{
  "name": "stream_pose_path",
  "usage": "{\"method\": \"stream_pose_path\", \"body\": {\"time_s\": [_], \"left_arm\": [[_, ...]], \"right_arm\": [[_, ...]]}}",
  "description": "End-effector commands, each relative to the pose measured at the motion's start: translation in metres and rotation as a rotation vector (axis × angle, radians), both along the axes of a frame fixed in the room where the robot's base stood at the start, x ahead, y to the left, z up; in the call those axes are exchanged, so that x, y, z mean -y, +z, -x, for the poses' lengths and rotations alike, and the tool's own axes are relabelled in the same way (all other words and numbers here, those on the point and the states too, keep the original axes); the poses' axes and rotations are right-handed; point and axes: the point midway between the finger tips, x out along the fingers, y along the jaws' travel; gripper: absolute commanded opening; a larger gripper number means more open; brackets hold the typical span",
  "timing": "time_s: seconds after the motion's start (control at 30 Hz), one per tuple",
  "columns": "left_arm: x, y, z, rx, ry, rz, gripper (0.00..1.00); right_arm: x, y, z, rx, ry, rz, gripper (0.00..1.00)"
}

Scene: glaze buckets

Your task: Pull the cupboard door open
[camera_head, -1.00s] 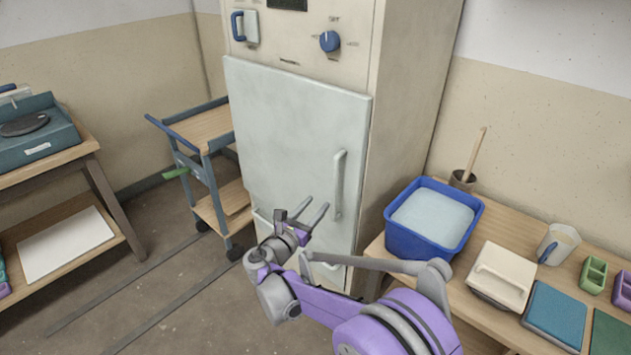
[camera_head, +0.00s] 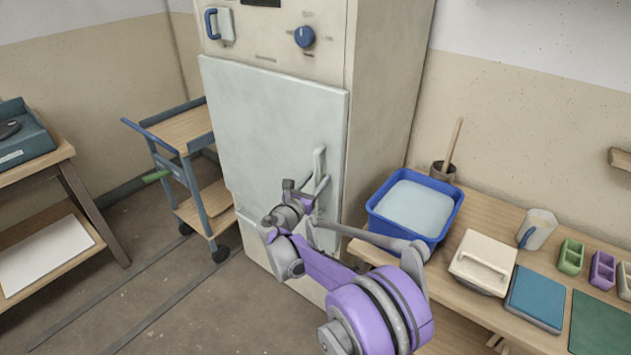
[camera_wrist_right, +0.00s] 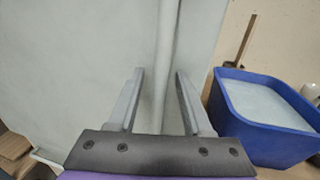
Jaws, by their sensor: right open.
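The cupboard door (camera_head: 262,125) is a pale grey-green panel on the tall cream cabinet, and it looks closed. Its vertical bar handle (camera_head: 319,165) is near the door's right edge. My right gripper (camera_head: 306,188) is open in front of the handle's lower part and overlaps it in the head view. In the right wrist view the open fingers (camera_wrist_right: 158,103) point at the door, with the handle (camera_wrist_right: 166,50) running up between them. I cannot tell how deep the handle sits between the fingers. My left gripper is not in view.
A trolley (camera_head: 190,150) stands left of the cabinet. The floor in front is clear.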

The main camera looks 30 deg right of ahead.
Motion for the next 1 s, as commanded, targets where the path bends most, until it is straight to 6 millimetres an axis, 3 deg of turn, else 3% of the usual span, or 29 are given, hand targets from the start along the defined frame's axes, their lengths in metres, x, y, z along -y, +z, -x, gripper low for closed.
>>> {"method": "stream_pose_path", "body": {"time_s": [0.07, 0.33, 1.0], "left_arm": [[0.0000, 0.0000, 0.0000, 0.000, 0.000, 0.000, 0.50], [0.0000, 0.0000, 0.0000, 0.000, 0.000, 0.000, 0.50], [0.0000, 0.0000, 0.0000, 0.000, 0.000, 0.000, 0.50]], "right_arm": [[-0.0002, 0.0000, 0.0001, 0.000, 0.000, 0.000, 0.48], [-0.0004, -0.0001, 0.0001, 0.000, 0.000, 0.000, 0.00], [-0.0004, -0.0001, 0.0003, 0.000, 0.000, 0.000, 0.00]]}}
